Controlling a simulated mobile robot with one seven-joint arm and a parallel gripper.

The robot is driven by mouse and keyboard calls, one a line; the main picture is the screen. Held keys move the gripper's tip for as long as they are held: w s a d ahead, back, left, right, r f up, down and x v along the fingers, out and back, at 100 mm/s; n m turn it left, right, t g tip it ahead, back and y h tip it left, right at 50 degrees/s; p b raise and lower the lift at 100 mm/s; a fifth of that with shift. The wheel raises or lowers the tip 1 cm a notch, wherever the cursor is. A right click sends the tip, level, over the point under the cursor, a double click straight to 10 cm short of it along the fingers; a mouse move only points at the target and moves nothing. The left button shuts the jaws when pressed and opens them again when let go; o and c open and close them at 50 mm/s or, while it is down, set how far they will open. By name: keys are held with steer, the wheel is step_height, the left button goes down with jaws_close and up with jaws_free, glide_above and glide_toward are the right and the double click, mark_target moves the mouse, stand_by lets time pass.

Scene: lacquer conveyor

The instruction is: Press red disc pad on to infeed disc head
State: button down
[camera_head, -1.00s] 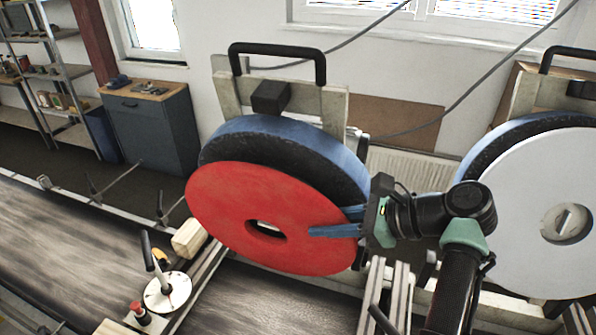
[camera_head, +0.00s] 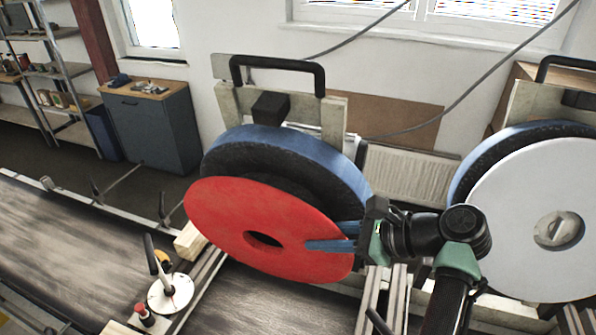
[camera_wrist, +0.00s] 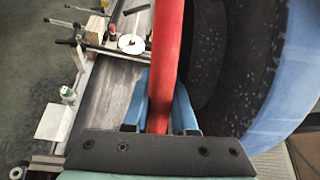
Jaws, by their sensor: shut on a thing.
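The red disc pad (camera_head: 222,222) is a flat round disc with a central hole. My gripper (camera_head: 332,244) is shut on its right edge, with blue fingers on both faces. In the wrist view the red pad (camera_wrist: 166,60) shows edge-on between the blue fingers (camera_wrist: 160,104). The infeed disc head (camera_head: 330,165) is a blue-rimmed wheel with a dark, rough face, behind the pad. The pad covers its lower front and sits lower and to the left of it. In the wrist view a gap shows between the pad and the dark face (camera_wrist: 237,70).
A second head with a white disc (camera_head: 520,215) stands at the right. Black handles (camera_head: 278,50) top the frames. A clamp lever with a round white base (camera_head: 169,293) and a red knob (camera_head: 143,312) stand beside the conveyor belt (camera_head: 75,250) at lower left.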

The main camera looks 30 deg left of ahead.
steer(key=shift+s+d+f+p, duration=0.15)
steer(key=shift+s+p, duration=0.05)
steer(key=shift+s, duration=0.45)
steer(key=shift+s+d+f+p, duration=0.1)
steer(key=shift+s+f+p, duration=0.1)
steer(key=shift+s, duration=0.4)
steer(key=shift+s+d+f+p, duration=0.15)
steer(key=shift+s, duration=0.5)
